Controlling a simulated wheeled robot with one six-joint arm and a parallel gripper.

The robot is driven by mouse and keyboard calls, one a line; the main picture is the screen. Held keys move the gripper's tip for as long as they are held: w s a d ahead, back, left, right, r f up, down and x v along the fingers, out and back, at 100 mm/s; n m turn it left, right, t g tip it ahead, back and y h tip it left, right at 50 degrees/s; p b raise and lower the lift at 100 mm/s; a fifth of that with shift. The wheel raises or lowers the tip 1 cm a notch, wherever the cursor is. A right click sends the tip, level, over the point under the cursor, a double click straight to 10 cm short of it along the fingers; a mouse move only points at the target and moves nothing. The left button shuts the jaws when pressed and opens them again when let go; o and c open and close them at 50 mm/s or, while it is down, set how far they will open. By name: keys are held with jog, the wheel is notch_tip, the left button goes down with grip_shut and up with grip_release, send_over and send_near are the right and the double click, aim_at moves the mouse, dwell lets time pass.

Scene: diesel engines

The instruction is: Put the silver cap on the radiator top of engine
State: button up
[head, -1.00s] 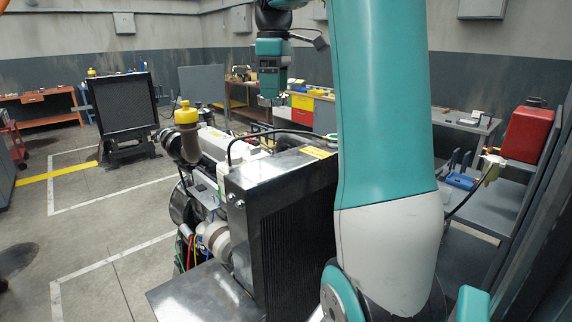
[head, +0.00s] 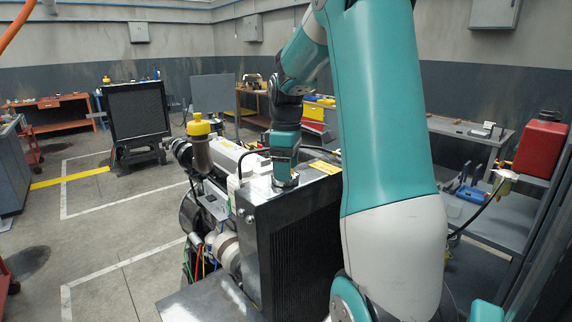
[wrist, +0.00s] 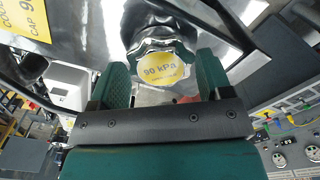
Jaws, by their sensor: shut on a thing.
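My gripper (wrist: 162,88) is shut on the silver cap (wrist: 160,52), a scalloped metal cap with a yellow "90 kPa" label, held between two green fingers in the wrist view. The shiny black radiator top (wrist: 85,28) lies close beyond the cap. In the head view my gripper (head: 284,182) is down at the top of the engine's black radiator (head: 295,235), and the cap is hidden there. Whether the cap touches the radiator's filler neck cannot be told.
A yellow-capped filler pipe (head: 199,140) stands left of the radiator. A yellow label (head: 324,167) lies on the radiator top. A red can (head: 540,145) sits on a shelf at right. Another radiator unit (head: 138,112) stands behind on open floor.

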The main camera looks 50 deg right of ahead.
jog(key=shift+f, duration=0.1)
jog(key=o, duration=1.4)
notch_tip(320, 180, up, 12)
jog(key=b, duration=0.2)
jog(key=s+a+f+n+t+y, duration=0.1)
jog(key=a+f, duration=0.2)
jog(key=a, duration=0.9)
jog(key=a+f+n, duration=0.1)
jog(key=a+f, duration=0.3)
jog(key=a, duration=0.8)
jog(key=s+a+f+y, duration=0.1)
jog(key=s+a+f, duration=0.2)
jog(key=s+a, duration=0.4)
jog(key=s+a+f+y, duration=0.2)
jog(key=s+a+f, duration=0.1)
jog(key=s+a, duration=0.4)
jog(key=shift+a+g, duration=0.3)
jog(key=shift+g, duration=0.1)
